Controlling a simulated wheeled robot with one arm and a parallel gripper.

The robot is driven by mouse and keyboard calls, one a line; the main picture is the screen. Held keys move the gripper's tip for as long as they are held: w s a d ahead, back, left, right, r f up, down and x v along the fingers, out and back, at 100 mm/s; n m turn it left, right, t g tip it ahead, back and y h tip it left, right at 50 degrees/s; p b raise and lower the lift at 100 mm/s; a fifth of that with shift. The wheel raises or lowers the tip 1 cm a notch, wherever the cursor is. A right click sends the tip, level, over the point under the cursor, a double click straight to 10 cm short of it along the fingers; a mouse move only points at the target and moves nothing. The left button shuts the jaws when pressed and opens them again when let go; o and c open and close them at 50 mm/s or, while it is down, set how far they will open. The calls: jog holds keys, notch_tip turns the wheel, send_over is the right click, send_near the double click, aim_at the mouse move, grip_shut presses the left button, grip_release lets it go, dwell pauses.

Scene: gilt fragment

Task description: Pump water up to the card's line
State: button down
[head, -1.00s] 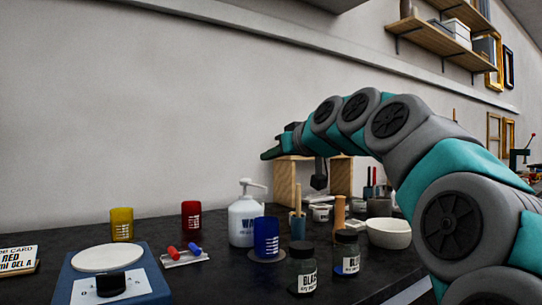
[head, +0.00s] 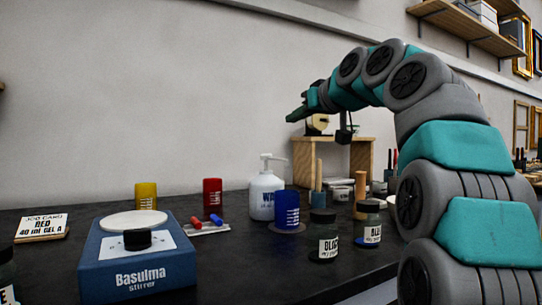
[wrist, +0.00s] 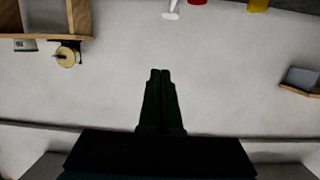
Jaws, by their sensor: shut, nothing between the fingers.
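A white pump bottle (head: 262,198) with a label starting "WA" stands upright on the dark bench; its nozzle points right. A red cup (head: 212,197) with white marks stands left of the bottle. A blue cup (head: 286,209) with marks sits on a round grey pad in front of the bottle. A yellow cup (head: 146,196) stands farther left. Water levels inside the cups cannot be seen. My gripper (head: 292,116) is shut and empty, high above the bottle, also in the wrist view (wrist: 160,74). The pump head (wrist: 171,10) shows there.
A blue stirrer (head: 137,272) stands at front left. A small rack (head: 202,229) holds a red and a blue piece. Dark-lidded jars (head: 323,244) stand at front centre. A wooden box shelf (head: 335,158) stands behind. Bare bench lies between stirrer and jars.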

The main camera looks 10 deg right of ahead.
jog(key=shift+s+a+f+b, duration=0.1)
jog(key=shift+a+f+b, duration=0.25)
jog(key=shift+a, duration=0.2)
jog(key=p, duration=0.2)
send_over(271, 157)
jog(key=shift+w+d+f, duration=0.1)
jog(key=shift+w+f, duration=0.15)
jog(key=shift+f, duration=0.8)
jog(key=shift+w+f, duration=0.2)
jog(key=shift+f, duration=0.15)
jog(key=shift+s+f+b, duration=0.15)
jog(key=shift+f+b, duration=0.65)
jog(key=shift+f, duration=0.15)
jog(key=shift+f+b, duration=0.3)
jog(key=shift+f, duration=0.55)
